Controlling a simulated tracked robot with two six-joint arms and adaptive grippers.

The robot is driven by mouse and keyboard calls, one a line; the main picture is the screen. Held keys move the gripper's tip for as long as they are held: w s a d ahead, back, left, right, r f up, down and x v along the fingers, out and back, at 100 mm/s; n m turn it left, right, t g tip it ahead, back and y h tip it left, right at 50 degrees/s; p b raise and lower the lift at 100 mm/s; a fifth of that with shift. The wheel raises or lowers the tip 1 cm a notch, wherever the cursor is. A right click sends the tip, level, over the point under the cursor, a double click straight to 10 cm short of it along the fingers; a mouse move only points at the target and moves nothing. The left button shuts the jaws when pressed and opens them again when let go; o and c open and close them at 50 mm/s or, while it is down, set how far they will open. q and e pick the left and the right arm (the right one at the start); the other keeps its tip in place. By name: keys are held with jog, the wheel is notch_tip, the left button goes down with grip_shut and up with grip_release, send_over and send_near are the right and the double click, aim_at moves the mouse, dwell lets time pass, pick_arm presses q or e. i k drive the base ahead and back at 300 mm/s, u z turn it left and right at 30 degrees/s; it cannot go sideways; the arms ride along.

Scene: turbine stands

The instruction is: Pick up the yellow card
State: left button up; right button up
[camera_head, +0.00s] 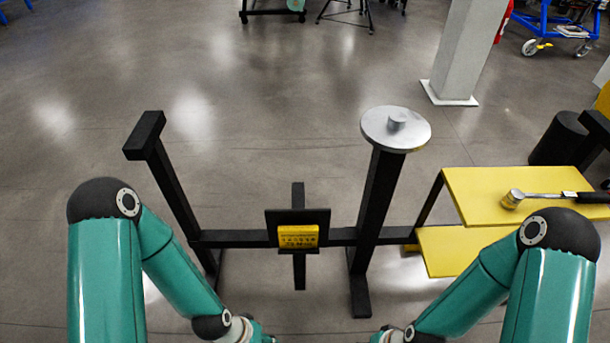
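The yellow card (298,236) is a small yellow rectangle with dark markings. It rests upright against a black plate (281,217) at the middle of the black stand's crossbar. My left arm comes in from the lower left and my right arm from the lower right, both green. Both end at the bottom edge of the picture, below and in front of the card, apart from it. The fingers of both grippers are cut off by the frame.
The black stand has a left post (146,136) and a right post topped by a silver disc (396,129). A yellow two-level table (470,190) stands at the right with a hammer-like tool (545,197) on it. A grey pillar (462,50) stands behind. Open floor lies beyond.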

aim_at(296, 236)
jog(key=z, duration=0.9)
jog(key=i, duration=0.15)
jog(key=u, duration=2.8)
jog(key=k, duration=1.55)
jog(key=z, duration=1.5)
jog(key=i, duration=1)
jog(key=z, duration=0.05)
